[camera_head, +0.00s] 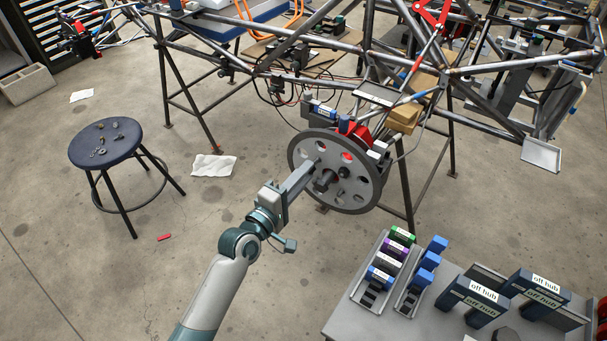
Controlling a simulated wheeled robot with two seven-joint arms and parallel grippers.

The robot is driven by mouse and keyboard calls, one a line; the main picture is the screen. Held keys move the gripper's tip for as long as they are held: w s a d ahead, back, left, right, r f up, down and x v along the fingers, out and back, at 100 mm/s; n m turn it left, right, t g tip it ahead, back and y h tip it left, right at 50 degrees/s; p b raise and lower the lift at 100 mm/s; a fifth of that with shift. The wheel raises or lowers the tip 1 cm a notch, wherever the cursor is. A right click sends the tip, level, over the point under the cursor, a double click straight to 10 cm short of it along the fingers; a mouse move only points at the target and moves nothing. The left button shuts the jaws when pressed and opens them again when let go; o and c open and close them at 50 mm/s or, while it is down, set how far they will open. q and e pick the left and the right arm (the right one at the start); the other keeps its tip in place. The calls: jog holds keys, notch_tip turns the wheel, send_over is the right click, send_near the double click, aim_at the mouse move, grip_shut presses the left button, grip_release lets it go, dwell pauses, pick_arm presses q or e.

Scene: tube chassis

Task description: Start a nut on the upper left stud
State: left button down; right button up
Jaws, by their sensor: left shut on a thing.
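A grey round disc (371,191) with several round holes stands upright at the near end of the tube chassis, with a dark hub (326,181) at its middle. My left gripper (314,166) reaches in from the lower left, with its fingertips at the left part of the disc face, close to the hub. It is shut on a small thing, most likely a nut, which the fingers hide. The upper left stud is also hidden or too small to tell apart. I cannot tell whether nut and stud touch. My right gripper is not in view.
A dark blue stool (106,142) at the left carries several small metal parts. A grey bench (345,318) at the lower right holds labelled blocks and blue stands marked "off hub" (541,300). Chassis tubes (290,42) fill the top. The floor at left centre is mostly clear.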

pick_arm(q)
jog(key=shift+x, duration=1.45)
jog(key=c, duration=1.5)
grip_release()
jog(key=b+v, duration=0.1)
jog(key=v, duration=1.6)
jog(key=shift+s+a, duration=0.15)
jog(key=shift+s, duration=0.05)
